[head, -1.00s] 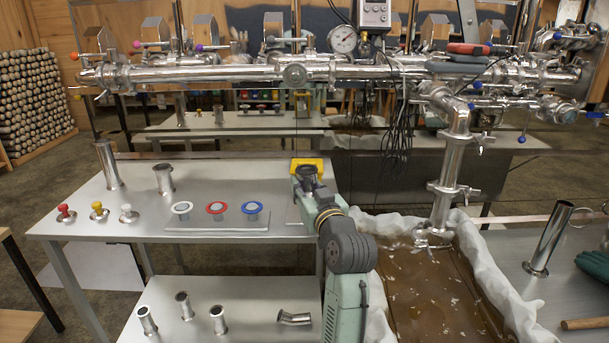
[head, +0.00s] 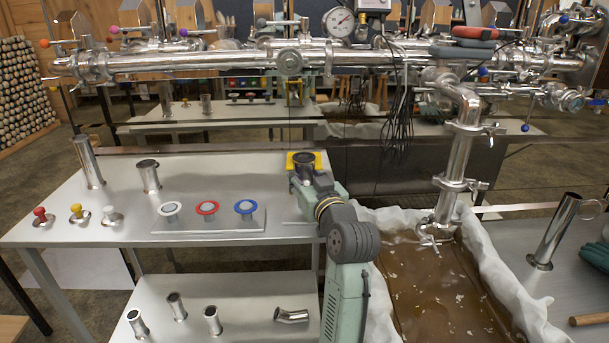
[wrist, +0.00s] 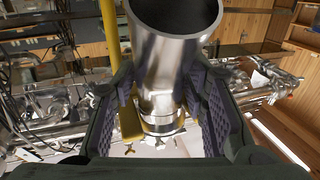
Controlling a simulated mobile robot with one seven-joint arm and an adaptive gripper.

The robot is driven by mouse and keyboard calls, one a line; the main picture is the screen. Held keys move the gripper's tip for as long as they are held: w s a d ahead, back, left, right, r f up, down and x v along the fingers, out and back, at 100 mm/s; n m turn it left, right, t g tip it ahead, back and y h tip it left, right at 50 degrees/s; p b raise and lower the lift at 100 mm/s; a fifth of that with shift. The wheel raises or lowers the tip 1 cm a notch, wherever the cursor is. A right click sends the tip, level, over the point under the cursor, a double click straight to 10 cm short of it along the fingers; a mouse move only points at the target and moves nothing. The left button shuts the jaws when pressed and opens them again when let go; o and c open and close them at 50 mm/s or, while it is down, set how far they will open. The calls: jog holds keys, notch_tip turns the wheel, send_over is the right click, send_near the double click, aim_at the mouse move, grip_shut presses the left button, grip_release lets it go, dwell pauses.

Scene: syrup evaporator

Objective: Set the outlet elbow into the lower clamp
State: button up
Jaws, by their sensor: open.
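In the wrist view a shiny steel tube piece (wrist: 172,75), its wide open end toward the camera, stands between the two dark padded fingers of my gripper (wrist: 168,105). The fingers are open; I cannot tell if either touches it. Its far end is hidden, so I cannot tell if it is the outlet elbow. In the head view my arm reaches to a yellow-framed spot at the table's back right corner; the fingers are hidden there. A short bent tube (head: 291,315) lies on the lower shelf. The lower clamp (head: 435,235) hangs at the bottom of the vertical pipe (head: 453,165).
A syrup pan (head: 425,290) with white cloth edges lies under the pipe. Upright tubes (head: 88,160), coloured knobs and a plate of ringed caps (head: 208,224) stand on the left table. Several short tubes stand on the lower shelf. A tall tube (head: 556,232) stands at right.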

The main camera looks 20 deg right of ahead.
jog(key=shift+o, duration=1.1)
